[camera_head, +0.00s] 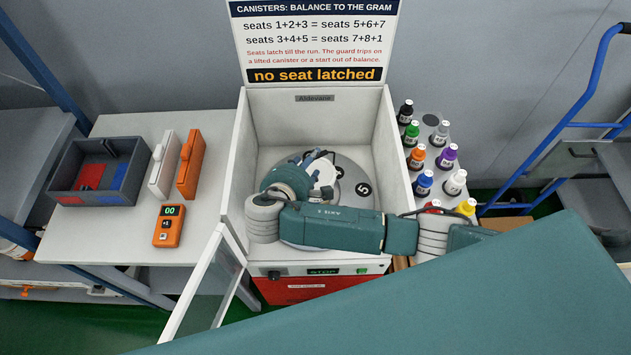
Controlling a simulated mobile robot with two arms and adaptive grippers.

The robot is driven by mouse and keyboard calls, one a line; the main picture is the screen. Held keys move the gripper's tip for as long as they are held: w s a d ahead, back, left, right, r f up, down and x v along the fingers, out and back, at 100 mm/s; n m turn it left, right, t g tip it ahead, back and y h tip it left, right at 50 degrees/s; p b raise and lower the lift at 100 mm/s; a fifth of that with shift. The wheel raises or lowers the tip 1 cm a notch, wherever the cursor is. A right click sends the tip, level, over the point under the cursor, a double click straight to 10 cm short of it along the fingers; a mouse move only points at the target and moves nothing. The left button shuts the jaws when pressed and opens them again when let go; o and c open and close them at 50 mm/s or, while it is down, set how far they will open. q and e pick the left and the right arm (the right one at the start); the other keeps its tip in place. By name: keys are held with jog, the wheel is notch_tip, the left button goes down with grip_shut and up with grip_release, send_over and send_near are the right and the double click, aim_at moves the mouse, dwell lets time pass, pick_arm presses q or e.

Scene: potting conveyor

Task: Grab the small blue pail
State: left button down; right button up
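I see no small blue pail in this view. The nearest blue thing by colour is a blue-capped bottle (423,184) among the bottles on the right; blue patches also show in a grey bin (77,193) on the left table. My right arm reaches in from the right over the open white machine (238,165). Its gripper (312,158) is down in the machine's well, above a grey round plate (352,172) marked with numbers. My wrist hides part of the gripper, and I cannot tell whether it holds anything. My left gripper is not in view.
A white case (162,165), an orange case (190,165) and an orange meter (169,226) reading 00 are on the left table. The machine's white door (205,285) stands open at front left. A blue hand truck (580,105) stands at right. A sign reads "no seat latched".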

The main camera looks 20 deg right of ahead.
jog(key=p+x, duration=0.2)
jog(key=x, duration=0.3)
jog(key=shift+w+d, duration=0.25)
jog(key=shift+w+f, duration=0.2)
jog(key=shift+s, duration=0.1)
grip_shut()
jog(key=shift+d+r, duration=0.1)
jog(key=shift+r, duration=0.05)
